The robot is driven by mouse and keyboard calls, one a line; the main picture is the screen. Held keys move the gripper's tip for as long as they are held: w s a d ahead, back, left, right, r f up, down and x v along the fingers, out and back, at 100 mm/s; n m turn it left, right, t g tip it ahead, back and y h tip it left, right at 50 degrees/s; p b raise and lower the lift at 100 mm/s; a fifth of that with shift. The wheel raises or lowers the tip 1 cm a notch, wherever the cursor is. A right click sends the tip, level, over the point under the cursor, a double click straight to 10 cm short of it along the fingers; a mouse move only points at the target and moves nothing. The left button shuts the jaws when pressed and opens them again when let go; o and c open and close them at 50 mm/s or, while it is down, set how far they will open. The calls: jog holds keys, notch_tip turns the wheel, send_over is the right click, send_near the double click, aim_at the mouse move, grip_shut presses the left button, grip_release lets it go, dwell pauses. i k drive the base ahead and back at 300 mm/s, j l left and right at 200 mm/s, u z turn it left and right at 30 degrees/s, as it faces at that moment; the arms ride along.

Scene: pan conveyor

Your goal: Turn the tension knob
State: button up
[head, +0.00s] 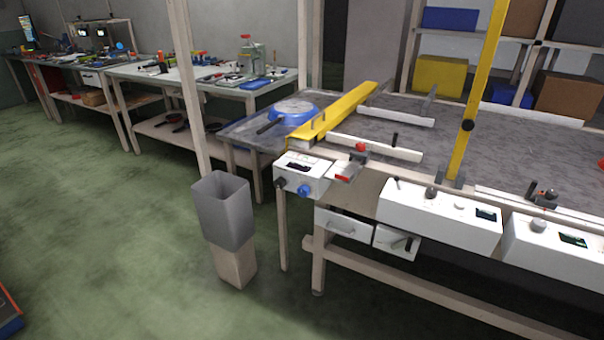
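A white control box (302,175) is fixed at the near left corner of the conveyor table. Its front has a blue knob (304,190) and a black knob (281,183), and a dark display sits on its top. More white boxes along the front edge carry knobs, such as a dark knob (431,193) and a white knob (460,205). I cannot tell from the labels which knob is the tension knob. My gripper is not in view.
A grey bin (222,209) stands on a wooden block left of the table. A yellow guard (347,110) and a blue pan (293,110) are at the conveyor's left end. A yellow post (476,95) rises from the front edge.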

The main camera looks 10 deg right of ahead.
aim_at(281, 182)
jog(key=i+j, duration=0.25)
jog(key=j, duration=0.15)
jog(key=i+j+z, duration=0.1)
jog(key=i+j, duration=0.45)
jog(key=j, duration=0.2)
jog(key=i+j+z, duration=0.1)
jog(key=i+j, duration=0.15)
jog(key=j, duration=0.15)
jog(key=i+j, duration=0.25)
jog(key=j, duration=0.2)
jog(key=i+j+z, duration=0.1)
jog(key=i+j, duration=0.15)
jog(key=j, duration=0.15)
